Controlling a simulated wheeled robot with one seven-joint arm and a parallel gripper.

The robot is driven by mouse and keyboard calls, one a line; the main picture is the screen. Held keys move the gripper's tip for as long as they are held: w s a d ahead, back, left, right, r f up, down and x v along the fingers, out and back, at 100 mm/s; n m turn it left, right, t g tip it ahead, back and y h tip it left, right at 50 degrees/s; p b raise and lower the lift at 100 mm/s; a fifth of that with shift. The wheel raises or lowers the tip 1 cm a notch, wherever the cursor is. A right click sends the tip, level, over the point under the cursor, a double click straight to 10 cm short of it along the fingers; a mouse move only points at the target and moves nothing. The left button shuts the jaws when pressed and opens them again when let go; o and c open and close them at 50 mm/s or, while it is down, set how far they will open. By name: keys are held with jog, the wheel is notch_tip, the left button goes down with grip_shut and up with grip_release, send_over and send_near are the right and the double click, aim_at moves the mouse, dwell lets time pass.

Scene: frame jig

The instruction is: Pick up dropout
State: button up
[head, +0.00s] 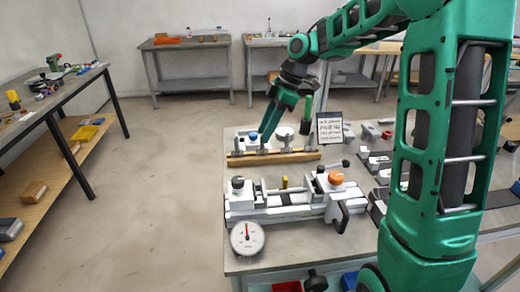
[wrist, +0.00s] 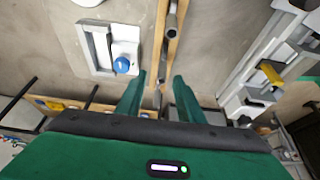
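My gripper (head: 265,138) reaches down over a wooden rack (head: 275,158) on the bench in the head view. In the wrist view its two green fingers (wrist: 159,82) are apart, with the rack's wooden strips (wrist: 157,35) running up from between them. Grey metal pieces (wrist: 163,60) lie along the gap between the strips. A small light metal piece (wrist: 157,99) shows between the fingers. I cannot tell which piece is the dropout. Nothing is visibly gripped.
A white fixture with a blue knob (wrist: 122,65) sits left of the fingers. Open floor (head: 165,190) lies left.

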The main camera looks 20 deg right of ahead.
aim_at(262, 148)
jog(key=shift+x, duration=1.95)
jog(key=shift+s, duration=0.1)
grip_shut()
jog(key=shift+d, duration=0.1)
